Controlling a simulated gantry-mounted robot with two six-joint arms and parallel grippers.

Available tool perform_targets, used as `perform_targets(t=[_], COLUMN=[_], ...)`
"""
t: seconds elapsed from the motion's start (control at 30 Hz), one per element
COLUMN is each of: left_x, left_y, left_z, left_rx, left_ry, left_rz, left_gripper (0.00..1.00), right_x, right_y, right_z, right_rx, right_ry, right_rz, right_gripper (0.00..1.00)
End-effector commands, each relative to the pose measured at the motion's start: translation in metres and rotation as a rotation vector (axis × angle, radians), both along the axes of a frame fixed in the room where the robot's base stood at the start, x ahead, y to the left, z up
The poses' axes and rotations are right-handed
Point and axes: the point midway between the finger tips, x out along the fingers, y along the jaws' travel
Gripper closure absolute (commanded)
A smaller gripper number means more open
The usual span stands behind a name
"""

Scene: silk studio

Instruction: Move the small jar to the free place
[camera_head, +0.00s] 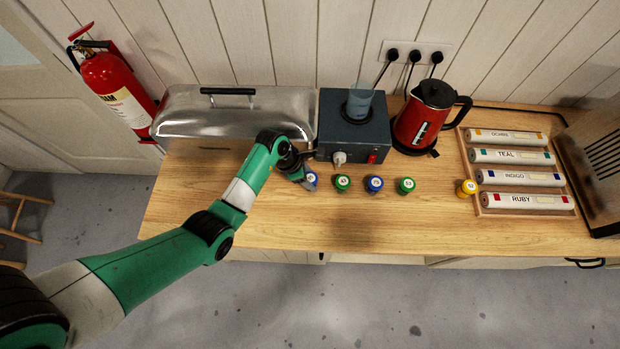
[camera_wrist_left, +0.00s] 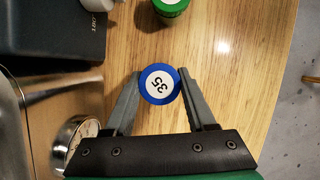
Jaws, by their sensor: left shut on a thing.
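My left gripper (camera_head: 304,180) is at the left end of a row of small jars on the wooden table. It is shut on a blue-capped jar (camera_head: 312,178). In the left wrist view this blue-capped jar (camera_wrist_left: 159,84) reads 35, with a finger on each side. To its right stand a green-capped jar (camera_head: 343,182), another blue-capped jar (camera_head: 374,184) and another green-capped jar (camera_head: 407,186). A yellow-capped jar (camera_head: 467,187) stands farther right, after a wider gap. Whether the held jar touches the table is unclear. My right gripper is not in view.
A dark heater box (camera_head: 353,135) with a clear beaker (camera_head: 360,100) stands behind the jars. A red kettle (camera_head: 424,118), a metal lidded vessel (camera_head: 235,115) and a tray of labelled rolls (camera_head: 470,160) surround the row. The table's front strip (camera_head: 380,228) is clear.

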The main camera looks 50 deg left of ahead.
Motion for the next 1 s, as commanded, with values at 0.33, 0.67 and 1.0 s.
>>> perform_targets(t=[0.33, 0.67, 1.0], left_x=[0.000, 0.000, -0.002], left_y=[0.000, 0.000, 0.002], left_z=[-0.010, -0.011, 0.002], left_rx=[0.000, -0.001, 0.000], left_ry=[-0.001, -0.001, -0.003], left_rz=[0.000, 0.000, 0.001], left_gripper=[1.00, 0.14, 0.14], right_x=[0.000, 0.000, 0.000], right_y=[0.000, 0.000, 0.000], right_z=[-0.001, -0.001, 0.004], right_rx=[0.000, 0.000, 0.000], right_ry=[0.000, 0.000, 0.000], right_rz=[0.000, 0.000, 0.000], right_gripper=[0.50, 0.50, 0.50])
